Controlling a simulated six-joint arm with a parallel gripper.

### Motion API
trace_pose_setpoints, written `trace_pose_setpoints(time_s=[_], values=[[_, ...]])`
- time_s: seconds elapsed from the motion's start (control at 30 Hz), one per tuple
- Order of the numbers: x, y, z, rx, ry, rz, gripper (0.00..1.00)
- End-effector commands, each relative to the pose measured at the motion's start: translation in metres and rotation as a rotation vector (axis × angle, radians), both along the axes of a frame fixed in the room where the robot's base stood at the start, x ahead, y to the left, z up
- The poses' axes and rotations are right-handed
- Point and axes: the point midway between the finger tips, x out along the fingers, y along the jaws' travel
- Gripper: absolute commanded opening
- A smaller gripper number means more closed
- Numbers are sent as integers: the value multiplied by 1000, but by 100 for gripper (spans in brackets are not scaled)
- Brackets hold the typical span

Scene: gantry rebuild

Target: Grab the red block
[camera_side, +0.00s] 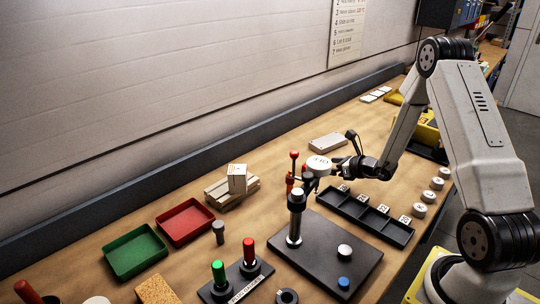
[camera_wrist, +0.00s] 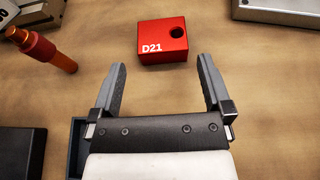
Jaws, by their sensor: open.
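The red block (camera_wrist: 155,38) lies on the wooden bench in the wrist view, marked "D21" on its near face, with a round dark hole in its top. My gripper (camera_wrist: 161,68) is open and empty. Its two fingers point toward the block, and the block sits just beyond the fingertips, roughly centred between them. I cannot make out the block clearly in the side view.
An orange-red rod (camera_wrist: 48,50) stands left of the block, and a grey metal case (camera_wrist: 285,10) lies to its right. In the side view, a black compartment tray (camera_side: 364,217) and a dark plate with a post (camera_side: 330,262) are near my gripper. Red (camera_side: 186,222) and green (camera_side: 135,253) trays sit left.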

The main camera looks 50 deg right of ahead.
Motion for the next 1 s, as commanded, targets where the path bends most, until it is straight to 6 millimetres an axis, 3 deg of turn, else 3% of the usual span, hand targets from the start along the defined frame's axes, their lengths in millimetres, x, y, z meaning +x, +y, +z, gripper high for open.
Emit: trace_pose_setpoints(time_s=[0.3,0.67,1.0], values=[[20,1,-9,2,1,1,100],[27,1,-13,1,1,1,100],[57,1,-28,1,1,3,100]])
